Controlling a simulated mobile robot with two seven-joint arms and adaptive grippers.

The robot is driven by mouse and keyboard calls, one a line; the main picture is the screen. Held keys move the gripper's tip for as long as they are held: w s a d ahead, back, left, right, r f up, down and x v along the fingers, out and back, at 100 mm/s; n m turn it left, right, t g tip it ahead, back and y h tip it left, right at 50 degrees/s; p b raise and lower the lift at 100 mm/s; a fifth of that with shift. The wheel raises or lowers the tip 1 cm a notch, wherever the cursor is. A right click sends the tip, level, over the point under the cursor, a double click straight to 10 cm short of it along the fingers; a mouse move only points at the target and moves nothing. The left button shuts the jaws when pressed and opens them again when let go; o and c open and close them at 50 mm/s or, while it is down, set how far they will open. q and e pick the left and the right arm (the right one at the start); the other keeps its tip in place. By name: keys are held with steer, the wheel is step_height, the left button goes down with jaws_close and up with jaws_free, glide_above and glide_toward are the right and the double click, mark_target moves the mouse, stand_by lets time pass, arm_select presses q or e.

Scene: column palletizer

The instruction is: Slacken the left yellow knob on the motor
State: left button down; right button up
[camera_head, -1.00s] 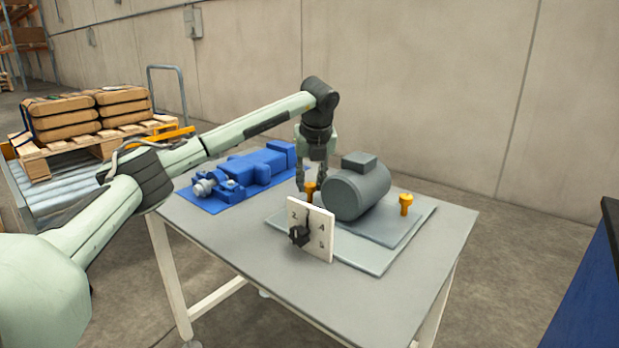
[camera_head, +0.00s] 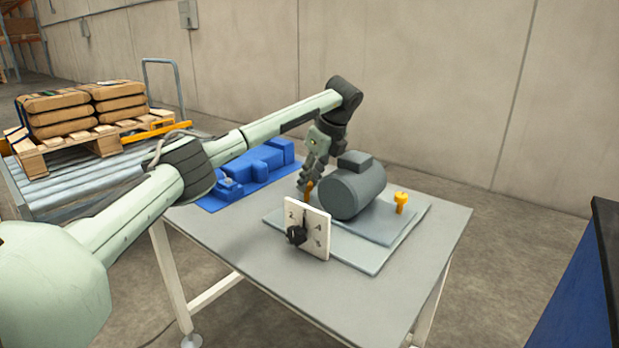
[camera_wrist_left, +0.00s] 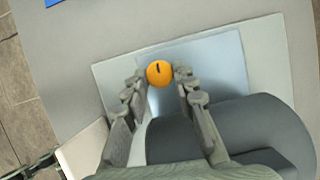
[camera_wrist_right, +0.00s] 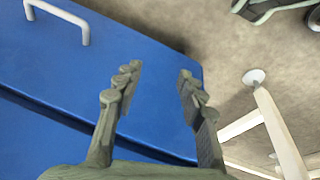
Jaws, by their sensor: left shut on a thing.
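The grey motor (camera_head: 352,192) lies on a pale plate on the table. The left yellow knob (camera_head: 309,188) stands at the motor's left side, partly hidden by my fingers. In the left wrist view the knob (camera_wrist_left: 159,73) shows as a round orange top with a dark mark, between the fingertips. My left gripper (camera_head: 306,187) is shut on this knob, its hand tilted. The right yellow knob (camera_head: 401,201) stands free on the motor's other side. My right gripper (camera_wrist_right: 162,75) is open and empty, in its own wrist view only.
A white numbered panel (camera_head: 317,242) with a black dial (camera_head: 296,235) stands in front of the left knob. A blue machine part (camera_head: 258,163) lies on a blue mat at the table's back left. A blue surface with a handle (camera_wrist_right: 85,30) lies below my right gripper.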

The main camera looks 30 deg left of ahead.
arm_select(q)
steer(key=shift+r, duration=0.1)
stand_by(0.3)
steer(key=c, duration=1.2)
jaws_free()
steer(key=v, duration=1.2)
